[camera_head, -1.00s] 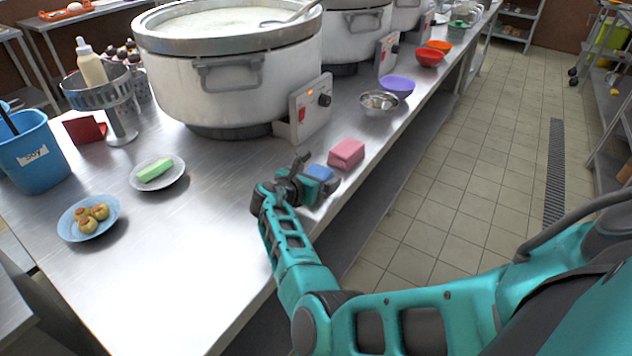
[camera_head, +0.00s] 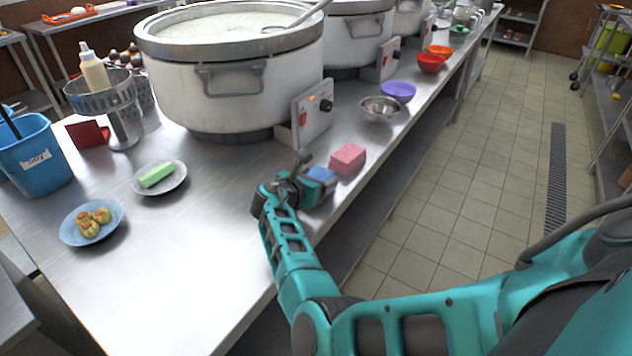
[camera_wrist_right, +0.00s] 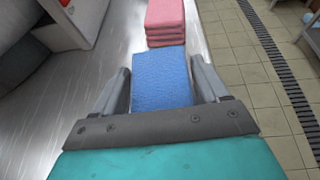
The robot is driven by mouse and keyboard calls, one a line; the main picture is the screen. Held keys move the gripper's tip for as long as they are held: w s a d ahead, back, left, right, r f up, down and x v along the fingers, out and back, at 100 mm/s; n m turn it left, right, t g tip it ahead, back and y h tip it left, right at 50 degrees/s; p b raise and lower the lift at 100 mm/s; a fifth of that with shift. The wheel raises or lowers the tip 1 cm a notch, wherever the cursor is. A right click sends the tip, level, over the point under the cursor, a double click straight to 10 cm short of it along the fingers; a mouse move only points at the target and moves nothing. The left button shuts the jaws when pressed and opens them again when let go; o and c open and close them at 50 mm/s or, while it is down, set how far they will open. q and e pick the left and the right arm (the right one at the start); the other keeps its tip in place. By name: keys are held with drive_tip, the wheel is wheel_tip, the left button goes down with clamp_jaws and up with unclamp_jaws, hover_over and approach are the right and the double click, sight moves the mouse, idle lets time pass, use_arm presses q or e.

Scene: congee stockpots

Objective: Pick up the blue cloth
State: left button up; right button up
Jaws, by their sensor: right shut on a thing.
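The blue cloth (camera_head: 321,174) is a small folded block near the front edge of the steel counter, in the head view. My right gripper (camera_head: 312,178) is shut on it, with a finger on either side. In the right wrist view the blue cloth (camera_wrist_right: 162,78) fills the space between the two fingers of the right gripper (camera_wrist_right: 161,92). I cannot tell whether the cloth still touches the counter. My left gripper is not in view.
A stack of pink cloths (camera_head: 348,158) sits just beyond the blue cloth. A large white stockpot (camera_head: 235,90) with a control box (camera_head: 312,113) stands behind. A metal bowl (camera_head: 380,109) and a purple bowl (camera_head: 398,91) are farther along.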

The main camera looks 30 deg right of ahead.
wheel_tip(320, 180, up, 8)
drive_tip(key=shift+r+p, duration=0.1)
drive_tip(key=shift+p, duration=1.05)
wheel_tip(320, 180, up, 11)
drive_tip(key=o, duration=0.5)
drive_tip(key=c, duration=0.4)
